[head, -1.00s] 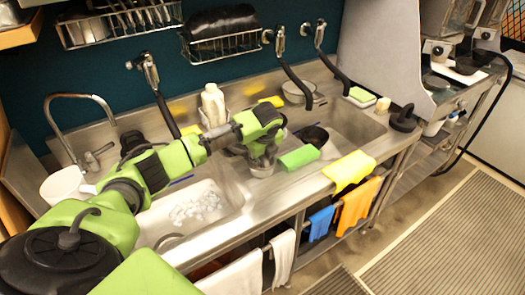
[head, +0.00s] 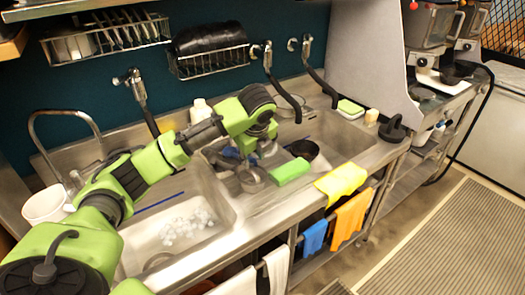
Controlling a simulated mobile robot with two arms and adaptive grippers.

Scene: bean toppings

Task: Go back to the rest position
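My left arm reaches in from the lower left over the steel sink. Its gripper (head: 266,150) hangs down beside the green sponge (head: 291,171), above a small metal cup (head: 252,179). The fingers are small and dark here, and I cannot tell whether they are open or shut, or whether they touch the cup. My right gripper is not in view.
The left basin (head: 180,235) holds several pale lumps, perhaps ice. A black bowl (head: 304,149) sits in the right basin. A yellow cloth (head: 341,182) lies over the front edge. Taps and a wire rack (head: 210,63) are behind. The floor at right is clear.

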